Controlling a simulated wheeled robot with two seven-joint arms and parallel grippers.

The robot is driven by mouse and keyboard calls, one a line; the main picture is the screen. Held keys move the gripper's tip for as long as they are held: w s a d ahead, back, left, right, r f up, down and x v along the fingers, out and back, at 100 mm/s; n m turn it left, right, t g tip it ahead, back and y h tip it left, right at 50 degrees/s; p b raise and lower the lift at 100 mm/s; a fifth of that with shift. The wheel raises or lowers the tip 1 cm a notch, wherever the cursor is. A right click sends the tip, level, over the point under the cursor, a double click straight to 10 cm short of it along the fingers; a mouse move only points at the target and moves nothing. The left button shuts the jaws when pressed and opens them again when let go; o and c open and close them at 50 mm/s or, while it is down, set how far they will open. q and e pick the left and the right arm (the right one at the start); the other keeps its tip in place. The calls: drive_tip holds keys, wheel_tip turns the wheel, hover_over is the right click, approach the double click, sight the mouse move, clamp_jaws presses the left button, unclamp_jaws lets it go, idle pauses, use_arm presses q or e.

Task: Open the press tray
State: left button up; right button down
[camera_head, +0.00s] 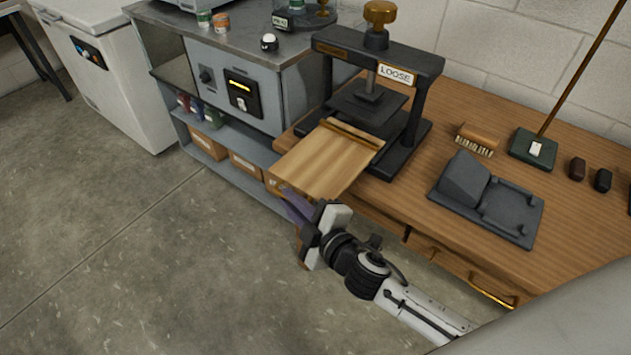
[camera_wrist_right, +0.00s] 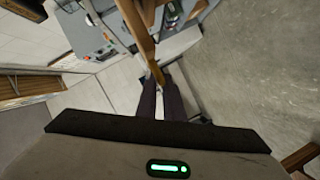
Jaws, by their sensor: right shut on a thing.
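The wooden press tray (camera_head: 328,160) is pulled partly out of the black press (camera_head: 418,115), and its front overhangs the bench edge. The press stands on the wooden bench, with a brass knob on top and a "LOOSE" label. My right gripper (camera_head: 287,194) is at the tray's front edge, its dark fingers shut on the tray. The wrist view shows the fingers (camera_wrist_right: 160,98) closed around a narrow brown part at the tray's edge (camera_wrist_right: 156,72). The exact grip is partly hidden by the fingers. My left gripper is out of view.
A grey cabinet (camera_head: 210,85) with shelves stands left of the bench, close to the tray. A dark moulded stand (camera_head: 487,198), a brush (camera_head: 477,139) and a green base with a pole (camera_head: 533,149) lie on the bench. The concrete floor at left is clear.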

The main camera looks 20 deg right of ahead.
drive_tip(key=shift+s+a, duration=0.55)
drive_tip(key=shift+a, duration=0.3)
drive_tip(key=c, duration=1.9)
unclamp_jaws()
drive_tip(key=shift+s, duration=0.1)
drive_tip(key=v, duration=1)
drive_tip(key=shift+b, duration=0.4)
